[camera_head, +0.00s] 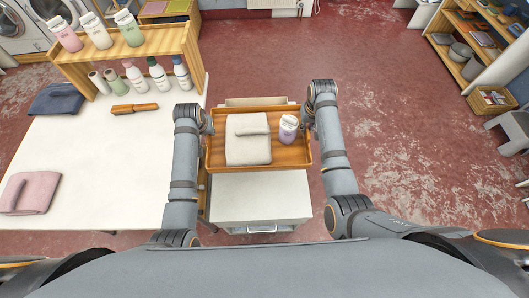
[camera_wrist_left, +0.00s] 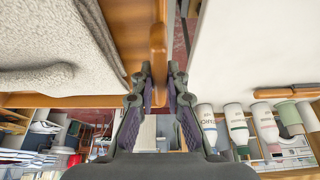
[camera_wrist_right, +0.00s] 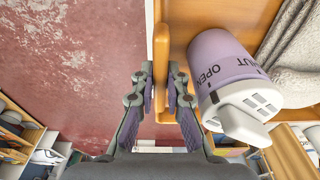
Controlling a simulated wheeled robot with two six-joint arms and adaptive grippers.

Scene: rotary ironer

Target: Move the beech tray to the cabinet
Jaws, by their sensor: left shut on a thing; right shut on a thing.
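The beech tray (camera_head: 216,153) is in front of me in the head view, over a white cabinet (camera_head: 262,195) with a drawer handle. A folded light towel (camera_head: 247,148) and a lilac bottle with a white cap (camera_head: 288,129) are in it. My left gripper (camera_head: 210,130) is shut on the tray's left rim; the left wrist view shows that rim (camera_wrist_left: 157,45) between the fingers. My right gripper (camera_head: 306,131) is shut on the right rim, which shows in the right wrist view (camera_wrist_right: 161,60). I cannot tell whether the tray touches the cabinet.
A white table (camera_head: 95,165) at left holds a wooden shelf (camera_head: 130,50) with several bottles, a brush (camera_head: 134,108), a blue cloth (camera_head: 56,100) and a pink towel (camera_head: 30,192). Open red floor (camera_head: 400,150) lies to the right. Shelving (camera_head: 470,50) stands far right.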

